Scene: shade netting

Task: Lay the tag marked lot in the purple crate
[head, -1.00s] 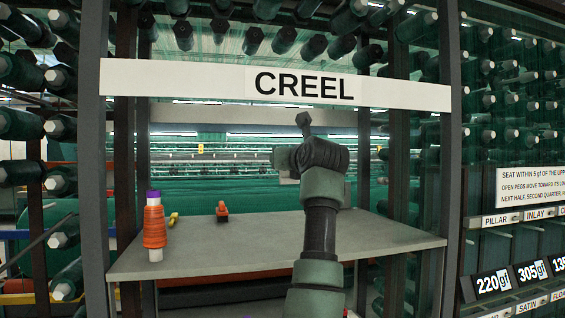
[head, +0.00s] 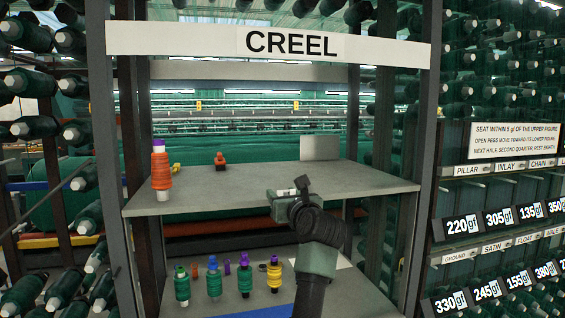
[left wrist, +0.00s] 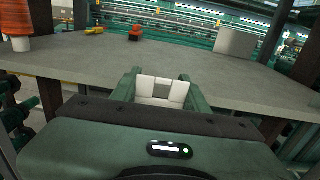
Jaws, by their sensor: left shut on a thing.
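My left gripper (head: 288,195) is over the front part of the grey upper shelf (head: 220,192) under the CREEL sign. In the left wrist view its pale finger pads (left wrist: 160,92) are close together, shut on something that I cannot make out. I see no purple crate. I cannot read any tag marked lot. A plain pale grey panel (head: 320,148) stands at the back right of the upper shelf and shows in the left wrist view (left wrist: 236,42). My right gripper is not in view.
An orange spool (head: 161,172) stands at the shelf's left; small orange (head: 220,159) and yellow (head: 176,168) items lie behind. Several bobbins (head: 214,280) stand on a lower shelf, beside a blue edge (head: 262,312). Uprights (head: 425,150) flank the opening; peg racks with number plates (head: 462,226) are right.

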